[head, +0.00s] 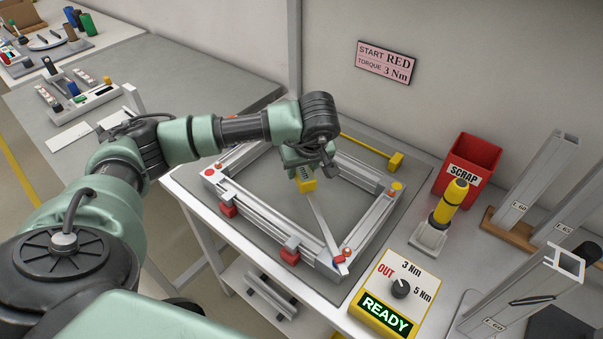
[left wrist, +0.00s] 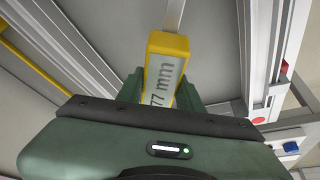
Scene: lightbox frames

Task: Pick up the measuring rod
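The measuring rod has a yellow head (head: 307,185) and a thin grey rod that runs across the inside of the frame toward its near right corner. In the left wrist view the yellow head (left wrist: 166,62) shows a display reading "77 mm". My left gripper (head: 305,172) is over the frame, its fingers on both sides of the yellow head and appearing to press on it. In the left wrist view the fingers (left wrist: 160,92) flank the head closely. The lower part of the head is hidden by the gripper body. My right gripper is not in view.
The aluminium frame (head: 275,217) with red clamps sits on a grey mat. A yellow bar (head: 365,147) lies behind it. To the right stand a red scrap bin (head: 468,165), a yellow-black tool (head: 449,202), a control box (head: 393,290) reading READY, and upright profiles (head: 530,180).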

